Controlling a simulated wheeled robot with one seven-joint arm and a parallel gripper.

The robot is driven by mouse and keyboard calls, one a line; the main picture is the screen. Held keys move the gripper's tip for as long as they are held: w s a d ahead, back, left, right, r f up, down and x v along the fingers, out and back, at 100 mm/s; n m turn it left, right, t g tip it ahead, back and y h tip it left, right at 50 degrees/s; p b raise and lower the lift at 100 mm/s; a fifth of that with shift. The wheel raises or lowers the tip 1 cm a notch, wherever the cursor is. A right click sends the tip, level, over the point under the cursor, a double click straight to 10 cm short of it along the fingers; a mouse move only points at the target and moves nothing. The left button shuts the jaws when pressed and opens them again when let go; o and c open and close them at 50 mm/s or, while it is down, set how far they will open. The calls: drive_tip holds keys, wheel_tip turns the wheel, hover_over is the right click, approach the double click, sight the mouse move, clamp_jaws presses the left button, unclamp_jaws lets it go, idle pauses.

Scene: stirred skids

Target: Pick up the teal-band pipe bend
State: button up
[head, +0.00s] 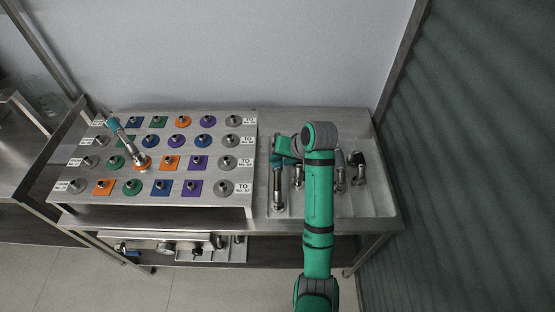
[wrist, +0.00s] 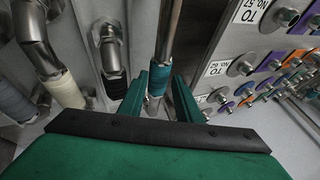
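A metal pipe with a teal band (wrist: 158,78) stands between the fingers of my gripper (wrist: 160,92) in the wrist view. The fingers are open, one on each side of the pipe, with a visible gap at the right finger. The lower end of the pipe is partly hidden behind my gripper. In the head view my gripper (head: 285,160) is over the left part of the steel tray (head: 375,205), by a silver pipe (head: 278,188). Another pipe with a teal end (head: 115,125) leans over the flange board (head: 205,117) at the left.
In the wrist view a bend with a white band (wrist: 65,90) and a bend with a black band (wrist: 114,85) stand close at the left. The flange board with colored plates (wrist: 262,65) rises close at the right. More fittings (head: 357,165) lie right of my arm.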

drive_tip(key=shift+w+x, duration=0.15)
drive_tip(key=shift+x, duration=1.95)
drive_tip(key=shift+w+x, duration=0.1)
drive_tip(key=shift+x, duration=1.95)
drive_tip(key=shift+d, duration=0.15)
drive_tip(key=shift+r, duration=0.15)
clamp_jaws()
